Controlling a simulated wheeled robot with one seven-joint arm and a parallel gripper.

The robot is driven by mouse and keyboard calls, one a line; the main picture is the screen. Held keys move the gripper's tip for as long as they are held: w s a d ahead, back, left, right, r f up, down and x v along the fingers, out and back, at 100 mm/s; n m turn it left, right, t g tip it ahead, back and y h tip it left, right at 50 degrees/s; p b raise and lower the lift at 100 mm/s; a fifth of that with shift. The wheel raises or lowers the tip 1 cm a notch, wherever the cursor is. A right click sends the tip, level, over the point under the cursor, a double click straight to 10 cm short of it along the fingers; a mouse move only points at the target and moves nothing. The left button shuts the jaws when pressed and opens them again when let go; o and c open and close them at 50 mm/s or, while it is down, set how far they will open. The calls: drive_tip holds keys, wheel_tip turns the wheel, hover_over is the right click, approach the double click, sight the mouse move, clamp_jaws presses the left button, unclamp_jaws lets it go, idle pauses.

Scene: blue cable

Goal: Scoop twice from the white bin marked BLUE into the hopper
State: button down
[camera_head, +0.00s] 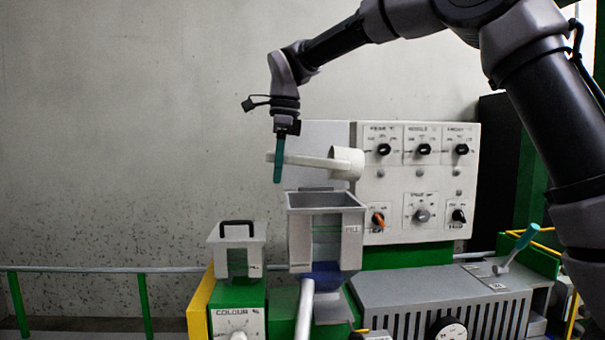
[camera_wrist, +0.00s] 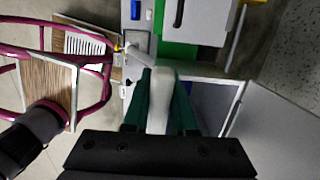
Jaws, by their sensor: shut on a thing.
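My gripper (camera_head: 278,178) is shut on the handle of a white scoop (camera_head: 347,163) in the head view. The scoop's cup is raised above the grey hopper (camera_head: 326,198) and lies on its side. Its contents cannot be seen. The hopper is an open-topped box with a window in its front and a label that seems to read PILL. In the wrist view the white handle (camera_wrist: 160,95) lies between the green fingers of my gripper (camera_wrist: 162,110). I cannot make out a bin marked BLUE in either view.
A control panel (camera_head: 415,175) with several knobs stands behind and right of the hopper. A small lidded box (camera_head: 237,255) with a black handle sits left of it. A grey vented cabinet (camera_head: 450,295) with a lever is at right. The wrist view shows a maroon frame (camera_wrist: 100,60).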

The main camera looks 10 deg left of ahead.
drive_tip(key=shift+d+r+y, duration=0.2)
drive_tip(key=shift+r+y, duration=0.1)
drive_tip(key=shift+r, duration=0.15)
drive_tip(key=r+y, duration=0.1)
drive_tip(key=r, duration=0.1)
drive_tip(key=d+r+y, duration=0.1)
drive_tip(key=d+r+g+y, duration=0.1)
drive_tip(key=r, duration=0.1)
drive_tip(key=shift+w+r+y, duration=0.2)
drive_tip(key=shift+r+y, duration=0.1)
drive_tip(key=d+r+y, duration=0.2)
drive_tip(key=r, duration=0.1)
drive_tip(key=w+d+r+g+y, duration=0.1)
drive_tip(key=d+r+y, duration=0.2)
drive_tip(key=shift+w+g+y, duration=0.15)
drive_tip(key=shift+g+y, duration=0.15)
drive_tip(key=w+d+r+g+y, duration=0.1)
drive_tip(key=d+r+y, duration=0.5)
drive_tip(key=r, duration=0.2)
drive_tip(key=shift+w+d+r+g, duration=0.15)
drive_tip(key=shift+w+d+g, duration=0.1)
drive_tip(key=shift+w+g, duration=0.05)
drive_tip(key=shift+s, duration=0.1)
